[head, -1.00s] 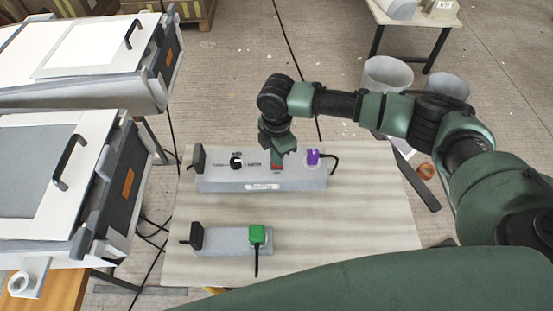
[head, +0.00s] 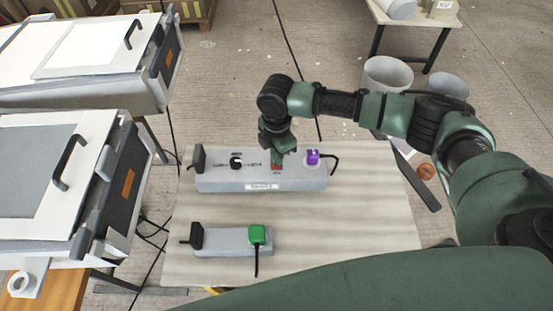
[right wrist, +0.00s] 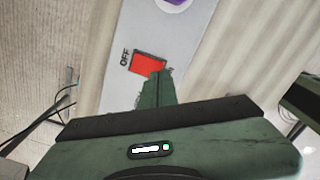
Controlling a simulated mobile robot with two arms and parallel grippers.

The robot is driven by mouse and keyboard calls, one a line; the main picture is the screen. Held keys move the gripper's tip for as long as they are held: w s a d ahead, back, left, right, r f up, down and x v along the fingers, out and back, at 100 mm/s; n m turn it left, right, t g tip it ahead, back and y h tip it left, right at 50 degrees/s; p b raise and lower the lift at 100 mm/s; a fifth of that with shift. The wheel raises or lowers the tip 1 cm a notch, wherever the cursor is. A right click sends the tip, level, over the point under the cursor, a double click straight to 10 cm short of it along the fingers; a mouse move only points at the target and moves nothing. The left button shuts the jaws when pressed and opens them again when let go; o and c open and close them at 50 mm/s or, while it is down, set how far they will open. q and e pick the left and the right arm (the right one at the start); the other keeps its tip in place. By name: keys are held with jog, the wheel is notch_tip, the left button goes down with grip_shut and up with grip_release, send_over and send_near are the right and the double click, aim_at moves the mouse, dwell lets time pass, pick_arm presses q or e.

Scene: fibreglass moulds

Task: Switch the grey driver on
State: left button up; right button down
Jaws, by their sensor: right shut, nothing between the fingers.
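The grey driver (head: 225,182) is a long grey box on the table, with a black dial (head: 236,162), a red switch (head: 276,165) and a purple plug (head: 313,157) on top. My right gripper (head: 277,158) is shut and empty, pointing down at the red switch. In the right wrist view, the switch (right wrist: 149,63) has the word OFF beside it, and the shut fingertips (right wrist: 158,76) overlap its lower edge. I cannot tell whether they touch it. The switch is partly hidden by the fingers. My left gripper is not in view.
A smaller grey box (head: 229,242) with a green plug (head: 257,234) sits nearer on the same table (head: 345,245). Moulds with black handles stand at left (head: 40,150). Grey buckets (head: 388,75) stand beyond my right arm. The table's right part is clear.

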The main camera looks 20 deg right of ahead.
jog(key=shift+f+b, duration=0.4)
jog(key=shift+f, duration=0.55)
dwell(0.8)
notch_tip(320, 180, up, 7)
jog(key=p, duration=0.8)
jog(key=shift+r, duration=0.1)
dwell(0.4)
